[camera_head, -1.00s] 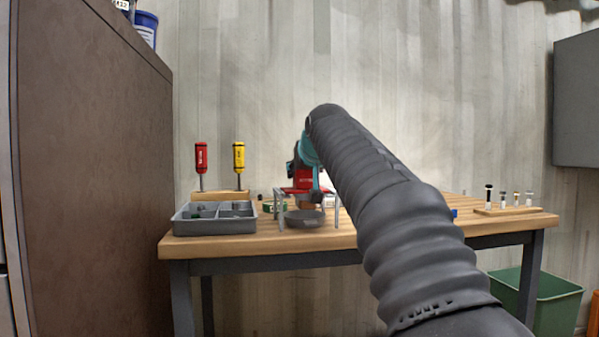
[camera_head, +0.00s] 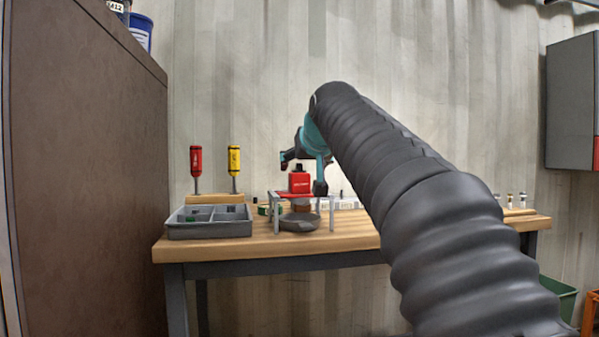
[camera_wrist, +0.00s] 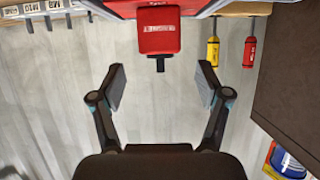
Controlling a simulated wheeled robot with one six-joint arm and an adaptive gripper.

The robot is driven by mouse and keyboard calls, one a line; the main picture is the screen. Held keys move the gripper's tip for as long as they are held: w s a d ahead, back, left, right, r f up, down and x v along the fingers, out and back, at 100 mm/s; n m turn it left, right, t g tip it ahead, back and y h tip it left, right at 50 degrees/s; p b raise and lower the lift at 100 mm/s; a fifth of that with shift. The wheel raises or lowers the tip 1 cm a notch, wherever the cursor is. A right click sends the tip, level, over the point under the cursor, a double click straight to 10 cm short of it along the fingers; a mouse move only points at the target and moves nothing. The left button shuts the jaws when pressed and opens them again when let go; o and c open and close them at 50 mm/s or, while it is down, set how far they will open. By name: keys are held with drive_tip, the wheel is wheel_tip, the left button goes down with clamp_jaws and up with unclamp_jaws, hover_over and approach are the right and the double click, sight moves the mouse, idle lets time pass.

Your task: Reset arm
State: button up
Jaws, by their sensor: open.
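My gripper (camera_wrist: 160,88) is open and empty in the wrist view, its two fingers wide apart with bare wall behind them. A red block-shaped item (camera_wrist: 159,31) with a black nozzle shows beyond the fingertips, apart from them. The same red item (camera_head: 299,183) stands on a small metal-legged stand (camera_head: 276,214) on the workbench in the head view.
The wooden workbench (camera_head: 190,246) carries a grey divided tray (camera_head: 208,230) and a red screwdriver (camera_head: 196,161) and yellow screwdriver (camera_head: 234,161) upright in a wooden block. A dark pan (camera_head: 300,222) sits under the stand. A tall brown cabinet (camera_head: 85,170) stands left; a grey wall box (camera_head: 570,105) hangs right.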

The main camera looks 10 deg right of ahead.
drive_tip(key=v, duration=0.5)
drive_tip(key=s+f+g+p, duration=0.1)
drive_tip(key=s+f+g, duration=0.1)
drive_tip(key=s+f, duration=0.8)
drive_tip(key=s+f+g+p, duration=0.2)
drive_tip(key=s+f, duration=0.8)
drive_tip(key=f, duration=0.6)
drive_tip(key=s+f+g+p, duration=0.2)
drive_tip(key=s+f+g, duration=0.1)
drive_tip(key=s+f, duration=0.8)
wheel_tip(320, 180, down, 3)
drive_tip(key=shift+a+r+g, duration=0.25)
drive_tip(key=shift+a+g, duration=0.05)
drive_tip(key=shift+a, duration=0.1)
drive_tip(key=shift+w+r, duration=0.1)
drive_tip(key=shift+r, duration=0.05)
